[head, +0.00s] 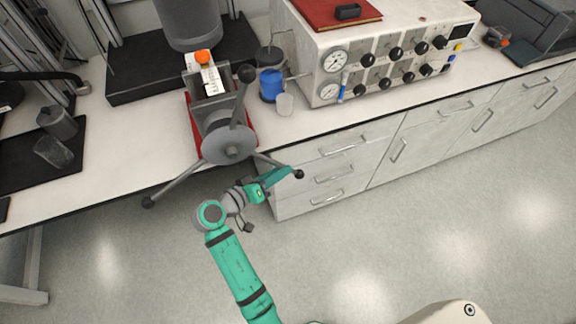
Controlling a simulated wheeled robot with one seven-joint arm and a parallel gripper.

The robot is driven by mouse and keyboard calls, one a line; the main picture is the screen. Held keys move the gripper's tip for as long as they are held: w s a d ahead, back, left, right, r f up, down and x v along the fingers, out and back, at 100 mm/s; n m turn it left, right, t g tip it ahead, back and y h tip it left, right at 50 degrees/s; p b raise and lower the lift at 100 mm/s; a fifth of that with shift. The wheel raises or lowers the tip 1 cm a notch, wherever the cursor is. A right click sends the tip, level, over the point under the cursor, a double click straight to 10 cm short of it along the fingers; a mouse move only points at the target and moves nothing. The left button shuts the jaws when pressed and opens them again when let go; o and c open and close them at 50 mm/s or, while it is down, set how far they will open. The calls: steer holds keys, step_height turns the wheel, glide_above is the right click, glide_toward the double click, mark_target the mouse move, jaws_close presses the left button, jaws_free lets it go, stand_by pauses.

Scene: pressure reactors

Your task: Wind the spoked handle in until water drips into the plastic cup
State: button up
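The spoked handle (228,143) is a grey hub with three spokes ending in dark knobs, on the front of a grey press-like device with a red base. One spoke points up, one to the lower left, one to the lower right. My gripper (286,175), with teal fingers, is at the lower-right spoke, close to its knob (299,174). I cannot tell whether it touches the spoke or is closed around it. A small translucent plastic cup (285,105) stands on the bench right of the device, beside a blue container (271,84). No water is visible in it.
A control box (375,65) with gauges and knobs stands right of the cup, with a red book (325,12) on top. White drawers (330,175) are below the bench edge; the floor in front is clear.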

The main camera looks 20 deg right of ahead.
steer(key=shift+v, duration=1.85)
steer(key=shift+o, duration=0.2)
